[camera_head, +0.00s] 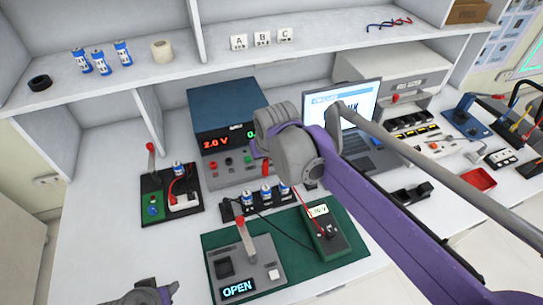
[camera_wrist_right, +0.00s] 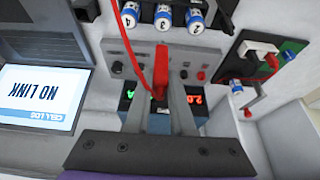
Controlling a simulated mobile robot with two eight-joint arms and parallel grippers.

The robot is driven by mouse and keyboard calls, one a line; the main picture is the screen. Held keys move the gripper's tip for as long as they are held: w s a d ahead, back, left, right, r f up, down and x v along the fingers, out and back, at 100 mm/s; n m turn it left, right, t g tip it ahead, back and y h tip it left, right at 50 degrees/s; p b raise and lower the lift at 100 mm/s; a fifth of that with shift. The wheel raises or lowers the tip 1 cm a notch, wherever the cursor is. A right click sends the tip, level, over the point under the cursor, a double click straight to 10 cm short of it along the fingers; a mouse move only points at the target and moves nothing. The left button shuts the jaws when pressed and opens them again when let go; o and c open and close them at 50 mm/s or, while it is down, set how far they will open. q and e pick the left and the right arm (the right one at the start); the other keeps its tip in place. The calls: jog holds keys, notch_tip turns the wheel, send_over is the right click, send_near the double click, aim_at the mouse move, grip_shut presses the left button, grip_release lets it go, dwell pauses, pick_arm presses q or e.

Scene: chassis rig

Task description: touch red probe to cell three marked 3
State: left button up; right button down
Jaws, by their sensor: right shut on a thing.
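My right gripper (camera_wrist_right: 160,100) is shut on the red probe (camera_wrist_right: 160,75), whose red lead loops up the wrist view. The probe also shows in the head view (camera_head: 265,168), in front of the power supply. Several blue-and-white cells stand in a black holder (camera_head: 228,212). Cell three (camera_wrist_right: 130,15), marked 3, stands between cells 4 and 2; it also shows in the head view (camera_head: 284,189). The probe is apart from the cells in the wrist view.
The power supply (camera_head: 225,115) reads 2.0 V. The meter (camera_head: 325,235) and a box reading OPEN (camera_head: 245,270) sit on a green mat (camera_head: 350,258). A laptop (camera_wrist_right: 40,95) shows NO LINK. A lever board (camera_head: 170,195) stands left. Leads cross near the holder.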

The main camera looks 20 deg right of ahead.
aim_at(266, 169)
pick_arm(q)
jog(key=shift+d, duration=0.1)
dwell(0.3)
jog(key=shift+s+f+b, duration=0.15)
jog(key=shift+f+b, duration=0.95)
pick_arm(e)
jog(key=shift+f, duration=2.15)
pick_arm(q)
jog(key=shift+f, duration=0.25)
pick_arm(e)
jog(key=shift+f, duration=0.35)
pick_arm(q)
jog(key=shift+r, duration=0.15)
pick_arm(e)
jog(key=shift+r, duration=0.1)
jog(key=shift+r+p, duration=2.15)
jog(key=shift+r, duration=0.8)
pick_arm(q)
jog(key=r, duration=0.4)
jog(key=shift+w+r, duration=0.35)
jog(key=shift+w, duration=0.05)
jog(key=shift+s, duration=0.1)
pick_arm(e)
jog(key=shift+f, duration=0.1)
